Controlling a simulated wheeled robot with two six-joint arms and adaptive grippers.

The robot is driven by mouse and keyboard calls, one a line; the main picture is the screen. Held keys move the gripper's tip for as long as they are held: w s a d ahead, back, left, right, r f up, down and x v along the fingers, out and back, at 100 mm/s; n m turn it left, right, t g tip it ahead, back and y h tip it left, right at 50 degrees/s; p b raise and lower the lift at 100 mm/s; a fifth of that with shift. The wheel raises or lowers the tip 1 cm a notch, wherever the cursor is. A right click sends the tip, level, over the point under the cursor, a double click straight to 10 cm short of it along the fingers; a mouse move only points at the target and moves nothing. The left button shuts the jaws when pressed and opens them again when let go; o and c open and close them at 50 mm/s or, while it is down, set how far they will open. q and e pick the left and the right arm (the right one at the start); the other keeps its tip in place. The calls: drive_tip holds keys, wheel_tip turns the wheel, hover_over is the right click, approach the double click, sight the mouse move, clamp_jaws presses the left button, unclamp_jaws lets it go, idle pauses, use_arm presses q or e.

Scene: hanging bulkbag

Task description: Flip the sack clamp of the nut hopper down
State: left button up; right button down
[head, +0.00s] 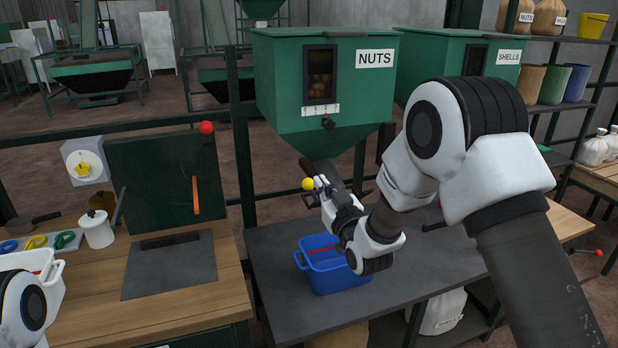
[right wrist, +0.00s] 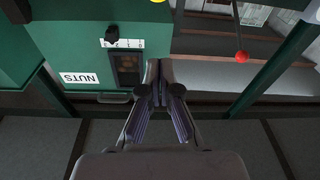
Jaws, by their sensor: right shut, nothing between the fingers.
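A yellow piece (right wrist: 158,1) is cut off at that view's top edge. The clamp's other parts are mostly hidden by my gripper. The right gripper's fingers (right wrist: 160,68) are together and empty. My left gripper is out of view.
A blue bin (head: 333,277) stands on the dark table (head: 283,310) below the hopper. The SHELLS hopper (head: 455,52) is at the right, partly behind my right arm. A red ball (head: 206,128) sits by the green panel (head: 150,185). Dark posts flank the hopper.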

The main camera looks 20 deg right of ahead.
drive_tip(key=w, duration=0.1)
drive_tip(key=r+p, duration=0.2)
drive_tip(key=p, duration=0.1)
hover_over(309, 185)
drive_tip(key=shift+w+a+f, duration=0.2)
drive_tip(key=shift+w+a, duration=0.05)
drive_tip(key=shift+w, duration=0.1)
drive_tip(key=f, duration=0.1)
drive_tip(key=f+p, duration=0.1)
drive_tip(key=f, duration=0.2)
drive_tip(key=shift+s+d+f, duration=0.1)
drive_tip(key=shift+s+d, duration=0.2)
drive_tip(key=shift+s, duration=0.05)
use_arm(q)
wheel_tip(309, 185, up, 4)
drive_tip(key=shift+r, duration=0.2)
